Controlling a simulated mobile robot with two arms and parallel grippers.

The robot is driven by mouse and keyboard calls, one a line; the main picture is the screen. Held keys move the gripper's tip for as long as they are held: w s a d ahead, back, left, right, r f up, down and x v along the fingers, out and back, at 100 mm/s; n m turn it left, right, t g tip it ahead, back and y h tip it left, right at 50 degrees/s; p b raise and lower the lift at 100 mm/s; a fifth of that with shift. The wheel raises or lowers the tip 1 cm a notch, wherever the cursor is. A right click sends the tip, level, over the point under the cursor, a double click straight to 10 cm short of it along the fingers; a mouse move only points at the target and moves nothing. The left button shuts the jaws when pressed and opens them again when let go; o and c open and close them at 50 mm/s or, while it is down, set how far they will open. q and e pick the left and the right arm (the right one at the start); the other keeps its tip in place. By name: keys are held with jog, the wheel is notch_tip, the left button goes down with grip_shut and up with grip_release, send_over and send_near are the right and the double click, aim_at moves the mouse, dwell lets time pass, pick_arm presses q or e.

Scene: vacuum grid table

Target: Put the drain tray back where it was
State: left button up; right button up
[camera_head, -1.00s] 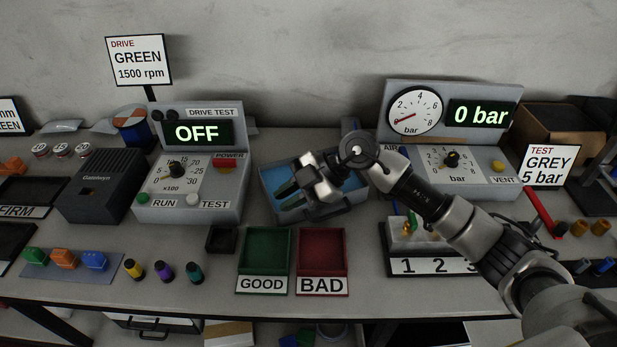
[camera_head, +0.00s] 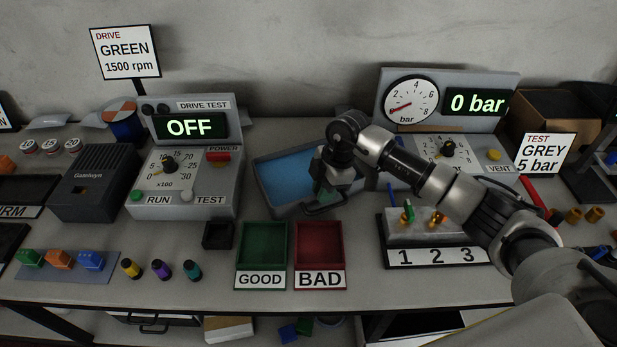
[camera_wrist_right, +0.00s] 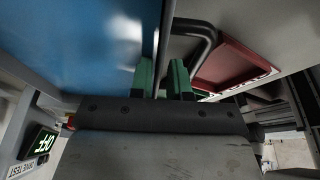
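The drain tray (camera_head: 270,189) is a grey tray with a blue inside, on the table between the two test units. A black handle (camera_head: 324,207) sticks out at its front; the handle (camera_wrist_right: 208,38) also shows in the right wrist view. My right gripper (camera_head: 325,193) points down at the tray's front edge by the handle and hides part of it. In the right wrist view its green fingertips (camera_wrist_right: 162,78) stand apart, with the thin tray wall seen between them. I see no clear grip on wall or handle. My left gripper is not in view.
The green GOOD bin (camera_head: 262,245) and red BAD bin (camera_head: 320,245) stand in front of the tray. The drive test unit (camera_head: 190,175) is to its left, the pressure unit (camera_head: 455,150) to its right. A numbered block (camera_head: 435,255) stands at front right.

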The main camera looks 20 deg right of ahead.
jog(key=shift+x, duration=1.45)
grip_shut()
jog(key=shift+r, duration=0.1)
jog(key=shift+w+r, duration=0.1)
